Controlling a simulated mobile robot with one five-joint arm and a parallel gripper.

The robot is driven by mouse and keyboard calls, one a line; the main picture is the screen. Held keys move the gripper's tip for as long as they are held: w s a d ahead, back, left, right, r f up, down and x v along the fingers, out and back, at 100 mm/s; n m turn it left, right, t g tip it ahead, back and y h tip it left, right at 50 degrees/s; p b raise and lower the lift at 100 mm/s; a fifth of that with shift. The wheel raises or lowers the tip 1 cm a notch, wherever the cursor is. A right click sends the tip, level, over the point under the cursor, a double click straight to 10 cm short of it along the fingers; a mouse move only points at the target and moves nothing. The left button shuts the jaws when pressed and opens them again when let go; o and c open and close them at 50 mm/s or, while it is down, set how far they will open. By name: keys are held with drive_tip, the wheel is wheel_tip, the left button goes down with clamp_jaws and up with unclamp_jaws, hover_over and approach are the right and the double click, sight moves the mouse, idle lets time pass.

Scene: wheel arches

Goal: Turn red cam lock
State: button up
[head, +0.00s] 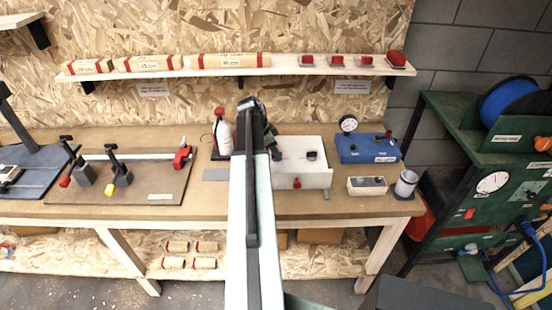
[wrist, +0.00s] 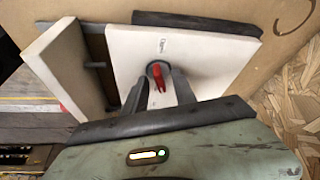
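The red cam lock (wrist: 158,76) shows in the wrist view as a red lever on a dark round base. It sits on a white panel (wrist: 210,55) with a small printed label above the lever. My gripper (wrist: 160,82) has its two dark fingers apart, one on each side of the lever. I see no clear contact between fingers and lever. In the head view my arm reaches forward over the bench, and my gripper (head: 258,112) is seen from behind. A white box (head: 303,178) stands just right of my arm; I cannot make out the cam lock there.
A second white panel (wrist: 68,68) stands close on the left in the wrist view. On the bench (head: 225,205) a blue box (head: 368,148) with a gauge and a small white box (head: 367,187) stand to the right. A board with clamps (head: 130,185) lies to the left.

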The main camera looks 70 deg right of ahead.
clamp_jaws()
